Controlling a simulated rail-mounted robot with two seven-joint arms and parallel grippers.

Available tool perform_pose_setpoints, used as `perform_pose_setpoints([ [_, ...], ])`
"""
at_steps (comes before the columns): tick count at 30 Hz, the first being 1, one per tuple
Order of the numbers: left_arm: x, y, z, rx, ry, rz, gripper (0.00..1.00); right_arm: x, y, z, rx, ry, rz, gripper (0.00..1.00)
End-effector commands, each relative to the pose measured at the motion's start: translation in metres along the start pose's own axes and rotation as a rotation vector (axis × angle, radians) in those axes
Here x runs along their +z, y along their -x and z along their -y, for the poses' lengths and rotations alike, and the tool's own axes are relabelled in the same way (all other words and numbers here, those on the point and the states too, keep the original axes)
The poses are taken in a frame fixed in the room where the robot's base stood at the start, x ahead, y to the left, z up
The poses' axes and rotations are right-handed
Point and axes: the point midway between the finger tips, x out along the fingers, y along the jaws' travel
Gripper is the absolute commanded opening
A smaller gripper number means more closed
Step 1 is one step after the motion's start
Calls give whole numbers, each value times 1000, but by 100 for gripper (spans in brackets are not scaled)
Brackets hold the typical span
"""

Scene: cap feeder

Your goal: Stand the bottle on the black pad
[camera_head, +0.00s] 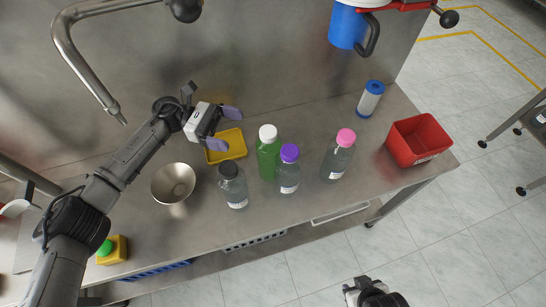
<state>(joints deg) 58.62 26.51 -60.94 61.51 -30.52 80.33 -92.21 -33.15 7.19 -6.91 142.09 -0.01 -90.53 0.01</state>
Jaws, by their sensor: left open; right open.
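Several bottles stand upright on the steel bench: a clear one with a black cap (234,188), a green one with a white cap (268,158), a clear one with a purple cap (288,174) and a clear one with a pink cap (338,160). Which one the task means, I cannot tell. I see no black pad. My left gripper (227,128) is open and empty, over the yellow tray and behind the black-capped bottle. My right gripper (352,291) shows at the bottom edge, off the bench's front, touching no bottle; its fingers are hard to make out.
The yellow tray (238,151) and a steel bowl (173,183) are on the bench's left part. A blue-and-white cylinder (370,99) and a red bin (418,140) stand right. A green button on a yellow box (113,250) is front left. A faucet (78,62) overhangs the back.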

Motion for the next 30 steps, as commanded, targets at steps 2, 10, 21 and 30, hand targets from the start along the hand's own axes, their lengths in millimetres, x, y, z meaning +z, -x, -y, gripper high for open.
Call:
perform_pose_setpoints([
  [2, 1, -15, 0, -3, 0, 1, 93, -1, 2, 2, -5, -4, 0, 43],
  [10, 1, -47, 0, 0, 2, 2, 93, -1, 4, 3, -9, -9, 0, 43],
  [21, 0, -76, -3, -1, 2, 2, 93, -1, 4, 2, -5, -6, 1, 43],
  [30, 0, -103, -3, 1, 2, 2, 93, -1, 5, -1, 2, 2, 2, 43],
])
